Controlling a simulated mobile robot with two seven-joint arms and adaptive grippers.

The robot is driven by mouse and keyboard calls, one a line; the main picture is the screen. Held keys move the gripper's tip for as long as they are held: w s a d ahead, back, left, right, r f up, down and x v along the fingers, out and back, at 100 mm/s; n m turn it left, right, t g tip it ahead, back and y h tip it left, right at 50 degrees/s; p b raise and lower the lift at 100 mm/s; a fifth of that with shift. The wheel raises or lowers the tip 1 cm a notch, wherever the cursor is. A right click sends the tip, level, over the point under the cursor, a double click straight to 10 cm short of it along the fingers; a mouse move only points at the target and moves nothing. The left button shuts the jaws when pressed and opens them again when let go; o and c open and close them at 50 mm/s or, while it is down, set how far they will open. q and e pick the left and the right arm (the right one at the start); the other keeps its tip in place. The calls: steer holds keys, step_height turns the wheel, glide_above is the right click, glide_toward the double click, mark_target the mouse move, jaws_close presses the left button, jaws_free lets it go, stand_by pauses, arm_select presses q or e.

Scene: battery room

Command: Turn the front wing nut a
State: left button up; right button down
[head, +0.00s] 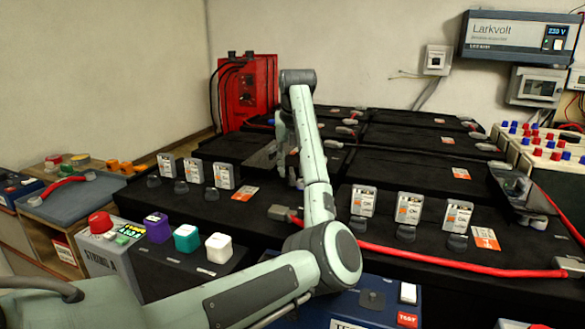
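A red cable (430,257) runs across the front black battery block, with a grey terminal clamp (280,213) at its left end, beside my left forearm. I cannot make out a wing nut clearly; any at this clamp is too small or partly hidden by my arm. My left gripper (292,178) points down above the front battery row, behind my own arm link, close to the far side of the clamp. Its fingers are mostly hidden, so I cannot tell whether they are open or hold anything. My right gripper is not in view.
A grey box with coloured buttons (187,238) and a blue tester (375,297) are in front. A red case (247,90) stands behind left. A grey mat (75,195) lies at left.

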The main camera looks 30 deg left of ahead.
arm_select(q)
steer(key=shift+w+f, duration=0.1)
steer(key=shift+f, duration=0.1)
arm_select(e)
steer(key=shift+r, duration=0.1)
arm_select(q)
steer(key=shift+c, duration=0.2)
jaws_close()
